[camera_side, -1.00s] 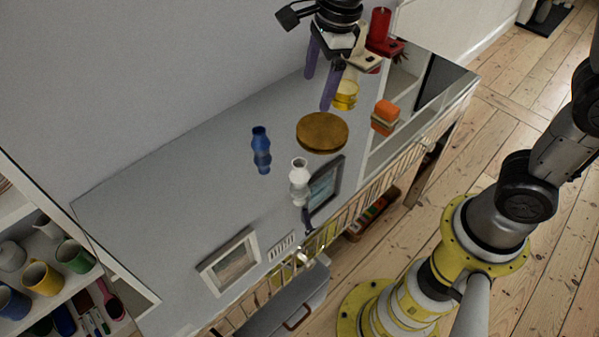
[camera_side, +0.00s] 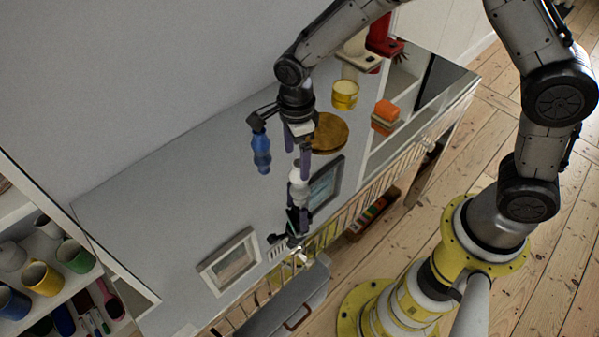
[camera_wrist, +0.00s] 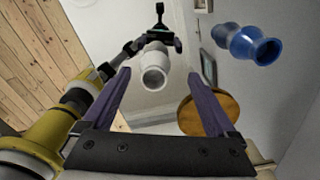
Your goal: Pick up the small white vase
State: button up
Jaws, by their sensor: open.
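The small white vase (camera_side: 298,186) stands on the glossy grey cabinet top, in the middle of the side view. My gripper (camera_side: 298,164) is open above it and points down, its purple fingers near the vase's top. In the wrist view, the vase (camera_wrist: 154,66) shows its round open mouth between the two spread fingers of my gripper (camera_wrist: 158,75). One finger partly covers the vase's upper part in the side view. I cannot tell whether a finger touches it.
A blue vase (camera_side: 261,152) stands to the left, close to my wrist. A round wooden board (camera_side: 329,134) lies behind. A yellow cup (camera_side: 345,94) and an orange-topped block stack (camera_side: 385,117) stand farther back. A picture frame (camera_side: 230,262) lies front left. The top's left part is clear.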

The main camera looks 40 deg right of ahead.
jog(key=f, duration=0.2)
jog(key=s+f, duration=0.1)
jog(key=f, duration=0.1)
jog(key=shift+f, duration=0.15)
jog(key=shift+w+f, duration=0.1)
jog(key=shift+f, duration=0.35)
grip_shut()
jog(key=shift+r, duration=0.1)
